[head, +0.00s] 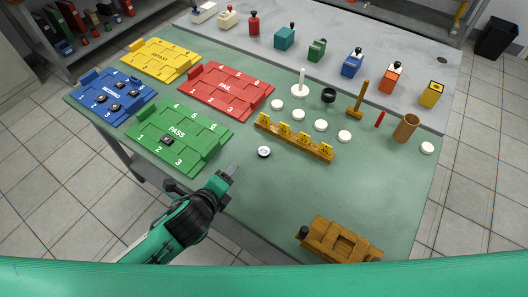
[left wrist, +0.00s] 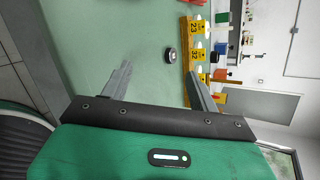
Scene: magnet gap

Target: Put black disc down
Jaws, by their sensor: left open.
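A small round disc with a dark side and pale top (head: 264,152) lies flat on the green table mat, in front of the yellow-numbered wooden rack (head: 295,138). In the left wrist view the disc (left wrist: 169,56) looks black with a light centre and lies beyond my fingertips, next to the rack. My left gripper (head: 230,172) is open and empty, just to the left of the disc and apart from it. A dark piece (head: 167,140) sits on the green PASS tray (head: 209,141). My right gripper is not in view.
White discs (head: 320,125), a black ring (head: 329,95) and a wooden cup (head: 406,127) lie beyond the rack. A wooden fixture (head: 316,247) stands front right. The front-middle mat is clear.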

